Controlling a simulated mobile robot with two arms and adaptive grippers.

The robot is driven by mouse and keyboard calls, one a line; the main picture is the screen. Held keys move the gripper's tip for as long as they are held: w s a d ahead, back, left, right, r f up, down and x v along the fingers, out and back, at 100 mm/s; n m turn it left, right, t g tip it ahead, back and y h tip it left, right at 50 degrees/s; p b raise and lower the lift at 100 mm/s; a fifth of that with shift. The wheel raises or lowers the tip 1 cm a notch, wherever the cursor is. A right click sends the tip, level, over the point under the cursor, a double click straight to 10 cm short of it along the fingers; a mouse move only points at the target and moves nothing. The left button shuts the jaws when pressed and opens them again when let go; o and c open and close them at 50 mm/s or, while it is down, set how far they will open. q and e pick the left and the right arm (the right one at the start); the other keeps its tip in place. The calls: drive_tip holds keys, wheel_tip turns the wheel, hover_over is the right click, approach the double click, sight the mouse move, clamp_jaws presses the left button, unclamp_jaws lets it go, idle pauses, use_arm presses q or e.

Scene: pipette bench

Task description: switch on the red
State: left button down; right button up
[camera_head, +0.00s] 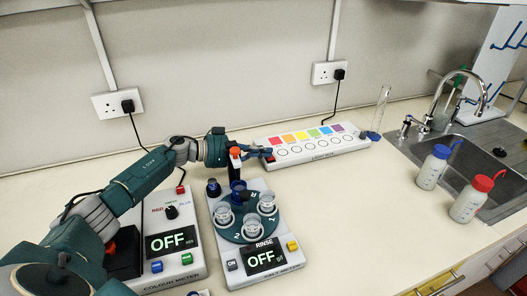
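The white light box (320,154) lies along the back of the bench. It has a row of colour patches, with the red patch (274,141) at its left end and a row of pale round circles below them. A small red piece (270,158) shows at the box's left end, right by my fingertips. My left gripper (262,152) reaches in from the left and its dark fingers are at that end of the box. Whether they touch it, and whether they are open or shut, I cannot tell. My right gripper is not in view.
A colour meter (172,213) reading OFF stands at the left, partly behind my arm. A rinse unit (266,279) with cups on a round turntable (243,234) stands beside it. Blue-capped (433,168) and red-capped (468,203) bottles stand by the sink (487,165). The bench centre-right is clear.

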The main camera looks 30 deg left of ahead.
use_arm(q)
drive_tip(key=shift+s+f+p, duration=0.1)
drive_tip(key=shift+p, duration=0.35)
drive_tip(key=shift+d+f, duration=0.1)
drive_tip(key=shift+f, duration=0.15)
drive_tip(key=shift+s+a, duration=0.35)
drive_tip(key=v, duration=1.1)
drive_tip(key=shift+s+r, duration=0.1)
